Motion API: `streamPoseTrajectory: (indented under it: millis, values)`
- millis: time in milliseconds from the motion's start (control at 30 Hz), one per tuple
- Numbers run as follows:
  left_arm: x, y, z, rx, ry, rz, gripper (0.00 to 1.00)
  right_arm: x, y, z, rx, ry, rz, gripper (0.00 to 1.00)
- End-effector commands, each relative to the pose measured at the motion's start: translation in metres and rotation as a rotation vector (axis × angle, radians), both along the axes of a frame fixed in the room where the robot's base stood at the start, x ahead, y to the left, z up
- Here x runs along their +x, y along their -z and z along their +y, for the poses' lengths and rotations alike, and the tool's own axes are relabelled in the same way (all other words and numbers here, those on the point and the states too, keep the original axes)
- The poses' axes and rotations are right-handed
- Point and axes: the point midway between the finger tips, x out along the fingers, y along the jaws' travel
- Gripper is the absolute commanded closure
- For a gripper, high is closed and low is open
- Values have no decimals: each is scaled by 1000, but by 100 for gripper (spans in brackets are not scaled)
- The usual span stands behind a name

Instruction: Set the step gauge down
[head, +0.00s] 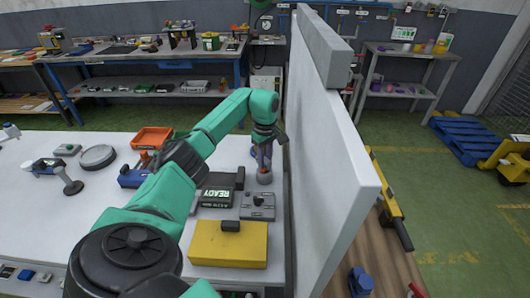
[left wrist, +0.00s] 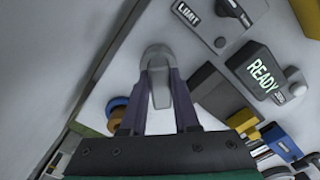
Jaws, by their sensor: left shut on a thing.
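My left gripper (head: 265,163) points down over the right part of the white bench, close to the tall white panel. Its two dark purple fingers, also seen in the left wrist view (left wrist: 158,105), are shut on a grey piece with a rounded end, which I take for the step gauge (head: 264,177). The step gauge shows between the fingertips in the left wrist view (left wrist: 155,62). I cannot tell whether its lower end touches the bench. My right gripper is not in view.
The white panel (head: 335,150) stands just right of the gripper. Near it on the bench are a dark READY box (head: 217,197), a grey LIMIT box (head: 257,207) and a yellow box (head: 222,246). An orange tray (head: 152,138) and round grey disc (head: 98,157) lie left.

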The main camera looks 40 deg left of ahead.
Motion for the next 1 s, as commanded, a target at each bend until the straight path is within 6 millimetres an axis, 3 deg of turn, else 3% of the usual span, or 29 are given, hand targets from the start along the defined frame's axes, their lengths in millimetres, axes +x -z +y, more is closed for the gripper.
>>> streamPoseTrajectory:
  millis: [133, 333, 367, 433, 833, 1000]
  values:
    - [0, 7, 0, 1, -1, -3, 100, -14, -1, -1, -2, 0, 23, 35]
    - [0, 10, 0, 1, -1, -1, 100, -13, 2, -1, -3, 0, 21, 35]
    - [0, 10, 0, 1, -1, -1, 67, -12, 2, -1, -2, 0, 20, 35]
    - [0, 9, 0, 1, -1, 0, 41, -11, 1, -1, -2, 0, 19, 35]
    - [0, 4, 1, 1, -1, -2, 41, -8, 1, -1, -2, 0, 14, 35]
    - [1, -25, 1, 2, -1, -6, 41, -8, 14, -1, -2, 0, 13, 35]
